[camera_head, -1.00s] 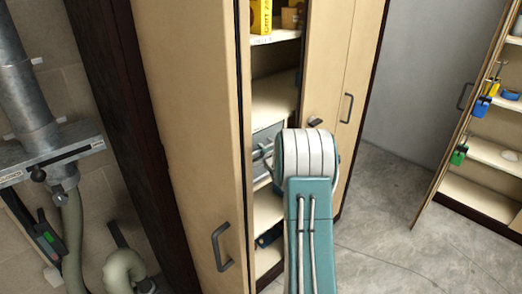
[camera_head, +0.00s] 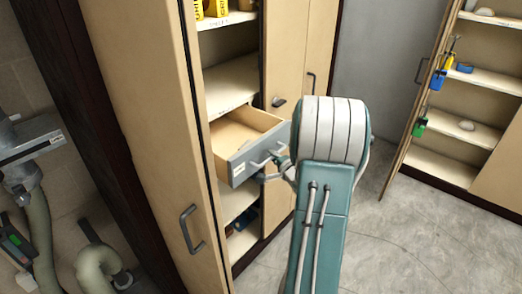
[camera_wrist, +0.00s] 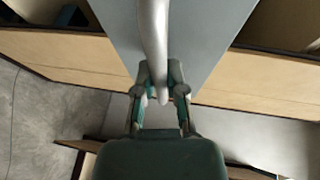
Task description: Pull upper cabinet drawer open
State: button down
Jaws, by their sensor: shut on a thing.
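The upper cabinet drawer (camera_head: 246,150) has a grey front and a pale wooden inside. It stands pulled out from the open middle section of the tan cabinet (camera_head: 140,110), and its inside looks empty where I can see it. My gripper (camera_head: 280,166) is at the drawer's front, partly hidden by my arm. In the wrist view, the drawer's grey bar handle (camera_wrist: 153,45) runs down between the fingers of my gripper (camera_wrist: 161,90), which are shut on it.
The near cabinet door with a dark handle (camera_head: 190,228) stands at the left of the drawer. Shelves lie above and below it. A second open cabinet (camera_head: 480,80) stands at the right. The floor (camera_head: 400,240) at the right is clear.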

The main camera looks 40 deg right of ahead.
jog(key=shift+s+f, duration=0.25)
jog(key=shift+s, duration=0.8)
jog(key=shift+a, duration=0.1)
jog(key=c, duration=0.7)
grip_release()
jog(key=shift+r, duration=0.1)
jog(key=v, duration=1.2)
